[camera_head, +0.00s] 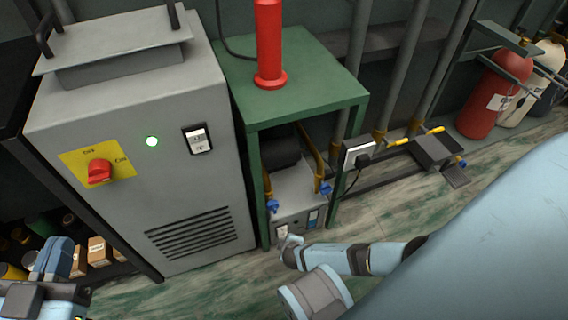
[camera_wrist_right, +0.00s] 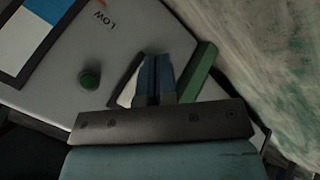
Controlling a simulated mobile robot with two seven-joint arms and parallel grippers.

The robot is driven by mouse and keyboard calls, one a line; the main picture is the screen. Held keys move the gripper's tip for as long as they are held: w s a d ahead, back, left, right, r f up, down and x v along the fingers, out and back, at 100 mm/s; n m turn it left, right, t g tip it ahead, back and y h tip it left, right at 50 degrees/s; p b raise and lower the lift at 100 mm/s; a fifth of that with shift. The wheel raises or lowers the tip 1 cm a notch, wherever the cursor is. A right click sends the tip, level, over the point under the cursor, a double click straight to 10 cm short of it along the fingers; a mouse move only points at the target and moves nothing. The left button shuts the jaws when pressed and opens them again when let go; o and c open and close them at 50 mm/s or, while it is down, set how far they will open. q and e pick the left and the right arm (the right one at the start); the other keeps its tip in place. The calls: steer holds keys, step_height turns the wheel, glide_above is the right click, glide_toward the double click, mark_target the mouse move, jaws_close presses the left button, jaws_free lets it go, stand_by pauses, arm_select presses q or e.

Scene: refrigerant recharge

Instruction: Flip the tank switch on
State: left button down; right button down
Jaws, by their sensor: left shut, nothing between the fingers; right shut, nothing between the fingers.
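A small grey unit (camera_head: 300,187) stands under the green table, with a white switch plate (camera_head: 282,232) low on its front. I cannot tell from the pictures which switch is the tank switch. My right gripper (camera_head: 290,246) is at that front corner, close to the plate. In the right wrist view its blue fingertips (camera_wrist_right: 155,75) are together and empty, over a pale piece on a grey panel (camera_wrist_right: 130,35) marked LOW. The fingers hide part of that piece, and contact cannot be told. My left gripper (camera_head: 57,258) is shut and empty at the lower left.
A grey cabinet (camera_head: 195,95) has a red rotary knob (camera_head: 99,171), a lit green lamp (camera_head: 152,141) and a rocker switch (camera_head: 198,139). The green table (camera_head: 310,75) bears a red cylinder (camera_head: 269,40). Its legs stand close beside the small unit. Gas cylinders (camera_head: 490,100) stand at right.

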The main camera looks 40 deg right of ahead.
steer(key=shift+w, duration=0.1)
stand_by(0.4)
steer(key=shift+w, duration=0.1)
steer(key=shift+w+d+f, duration=0.1)
steer(key=shift+w, duration=0.15)
stand_by(0.3)
steer(key=shift+w+d, duration=0.1)
steer(key=shift+w, duration=0.25)
steer(key=shift+s, duration=0.1)
stand_by(0.5)
steer(key=shift+s+a+p, duration=0.25)
steer(key=shift+s+p, duration=0.05)
steer(key=shift+s, duration=0.45)
